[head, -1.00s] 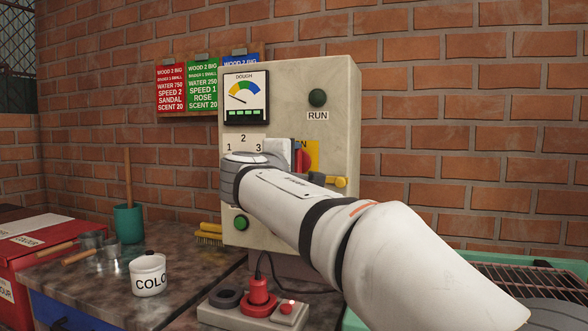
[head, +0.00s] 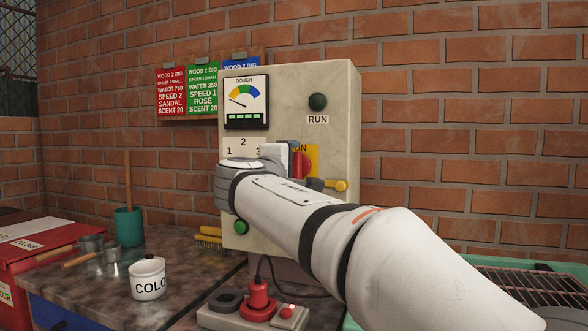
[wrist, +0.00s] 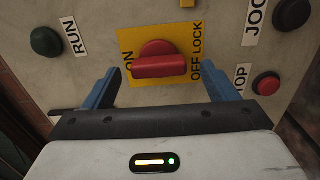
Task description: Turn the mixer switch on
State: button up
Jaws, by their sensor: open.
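The mixer switch (wrist: 160,62) is a red rotary knob on a yellow plate (wrist: 184,40) marked ON and OFF LOCK. In the wrist view its bar lies across the picture, one end near the word ON and the other near OFF LOCK. My gripper (wrist: 160,85) is open, with one blue finger on each side of the knob, apart from it as far as I can tell. In the head view my arm covers much of the panel, and only part of the red knob (head: 306,165) and yellow plate (head: 313,152) shows beside my gripper.
The grey control box (head: 335,110) also carries a dark green RUN button (head: 317,101), a dial, a yellow lever (head: 336,185) and a red stop button (wrist: 266,83). A pot (head: 148,279) and a red plug (head: 258,299) stand on the counter below.

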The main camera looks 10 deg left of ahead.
jog(key=s, duration=0.6)
jog(key=shift+s+a, duration=0.25)
jog(key=shift+a, duration=0.15)
